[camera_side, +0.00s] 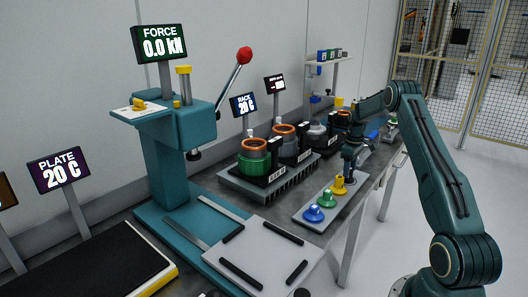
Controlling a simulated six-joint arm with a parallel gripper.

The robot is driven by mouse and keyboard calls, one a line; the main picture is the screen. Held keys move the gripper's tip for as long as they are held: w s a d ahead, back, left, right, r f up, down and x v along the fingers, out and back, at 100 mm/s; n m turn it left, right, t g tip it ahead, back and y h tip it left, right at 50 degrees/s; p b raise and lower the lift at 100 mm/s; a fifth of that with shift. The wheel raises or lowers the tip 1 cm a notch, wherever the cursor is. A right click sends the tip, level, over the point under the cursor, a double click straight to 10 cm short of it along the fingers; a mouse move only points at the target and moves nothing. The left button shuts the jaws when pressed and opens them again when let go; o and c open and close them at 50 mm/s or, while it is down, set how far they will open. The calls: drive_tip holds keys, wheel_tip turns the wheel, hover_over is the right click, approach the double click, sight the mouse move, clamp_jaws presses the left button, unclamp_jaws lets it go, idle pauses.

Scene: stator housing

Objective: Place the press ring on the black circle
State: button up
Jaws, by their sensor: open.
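A light tray (302,218) near the bench's front edge holds a blue piece (313,213), a green piece (325,200) and a yellow piece (339,184), each with a flared base and a narrower top. I cannot tell which part is the press ring. No black circle can be made out clearly. My gripper (349,174) points down at the far end of the tray, just behind the yellow piece. It is open; its fingertips are small and dark here, and whether they touch anything cannot be told.
A teal press (168,170) with a red-knobbed lever (244,56) stands left of centre. A rack (255,188) with copper-wound housings (254,157) stands behind the tray. A pale plate with black bars (262,256) lies in front. A dark heating plate (95,270) is at lower left.

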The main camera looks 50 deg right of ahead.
wheel_tip(320, 180, up, 10)
drive_tip(key=shift+r, duration=0.25)
idle(0.6)
drive_tip(key=a+r+t, duration=0.1)
drive_tip(key=a+r, duration=0.5)
drive_tip(key=a, duration=0.3)
drive_tip(key=a+r+h, duration=0.1)
drive_tip(key=a+r, duration=0.4)
drive_tip(key=a, duration=0.3)
drive_tip(key=a+r+t, duration=0.1)
drive_tip(key=a+r, duration=0.5)
drive_tip(key=a, duration=0.3)
drive_tip(key=s+a+r+t, duration=0.2)
drive_tip(key=s+a, duration=0.6)
drive_tip(key=a, duration=0.5)
drive_tip(key=s+a+f, duration=0.2)
drive_tip(key=s+a, duration=0.1)
drive_tip(key=s, duration=0.3)
drive_tip(key=s+a+f+t+y, duration=0.1)
drive_tip(key=s+a+f, duration=0.1)
drive_tip(key=s+a, duration=0.2)
drive_tip(key=shift+s+a+t, duration=0.25)
drive_tip(key=shift+s+t, duration=0.05)
drive_tip(key=shift+s, duration=0.55)
